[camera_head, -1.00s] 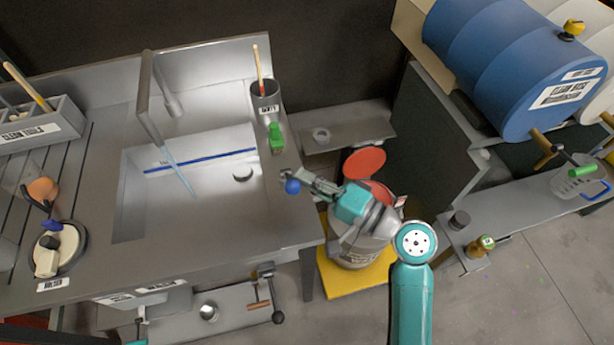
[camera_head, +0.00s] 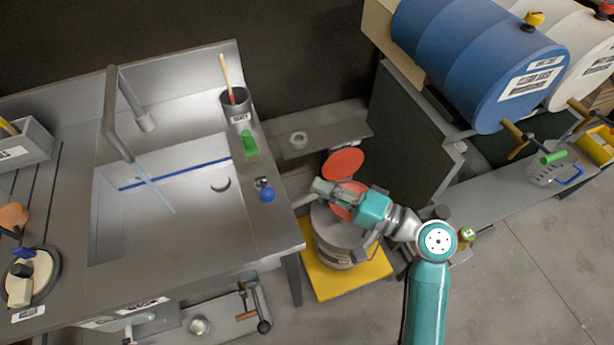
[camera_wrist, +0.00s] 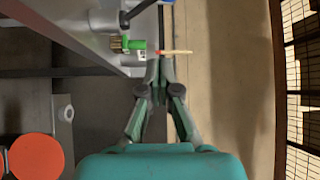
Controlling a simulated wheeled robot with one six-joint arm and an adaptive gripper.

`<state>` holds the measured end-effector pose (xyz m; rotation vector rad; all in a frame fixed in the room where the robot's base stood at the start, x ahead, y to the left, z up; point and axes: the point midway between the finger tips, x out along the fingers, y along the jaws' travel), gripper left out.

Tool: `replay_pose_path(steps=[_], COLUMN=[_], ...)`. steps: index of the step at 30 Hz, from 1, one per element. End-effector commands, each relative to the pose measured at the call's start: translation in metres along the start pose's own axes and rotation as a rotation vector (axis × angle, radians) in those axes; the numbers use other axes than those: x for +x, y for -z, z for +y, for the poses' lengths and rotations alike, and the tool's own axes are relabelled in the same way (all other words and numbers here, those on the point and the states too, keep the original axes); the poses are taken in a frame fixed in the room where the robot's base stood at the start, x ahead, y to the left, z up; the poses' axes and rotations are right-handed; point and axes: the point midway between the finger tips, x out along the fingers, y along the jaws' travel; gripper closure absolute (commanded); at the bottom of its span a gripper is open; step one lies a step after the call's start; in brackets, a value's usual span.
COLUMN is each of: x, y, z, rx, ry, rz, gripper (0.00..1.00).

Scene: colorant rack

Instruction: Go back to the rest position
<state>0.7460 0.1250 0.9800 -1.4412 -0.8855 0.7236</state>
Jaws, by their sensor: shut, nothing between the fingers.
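My gripper (camera_head: 316,188) is shut and empty. In the head view it hangs over the grey bin (camera_head: 340,238) with the open red lid (camera_head: 344,164), just right of the sink counter's edge. In the wrist view my gripper (camera_wrist: 160,62) points toward the counter edge, its fingertips together. The blue ball-shaped knob (camera_head: 267,195) sits on the counter's right edge, apart from the fingers. My teal arm reaches in from the lower right, bent at the elbow.
The sink counter (camera_head: 215,260) holds a green-handled brush (camera_head: 250,145) and a grey cup (camera_head: 236,108) near its right edge. A yellow platform (camera_head: 375,268) lies under the bin. Open floor (camera_head: 530,260) is at lower right.

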Motion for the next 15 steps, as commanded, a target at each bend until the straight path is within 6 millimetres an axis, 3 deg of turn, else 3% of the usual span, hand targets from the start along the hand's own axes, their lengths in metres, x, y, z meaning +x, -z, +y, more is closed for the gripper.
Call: replay_pose_path(steps=[6,15], x=[-0.0111,-0.0114], y=[0.0002,0.0001], z=[0.0031,0.0033], rx=[0.002,0.001], ry=[0.000,0.000], rz=[0.001,0.000], gripper=[1.00,1.00])
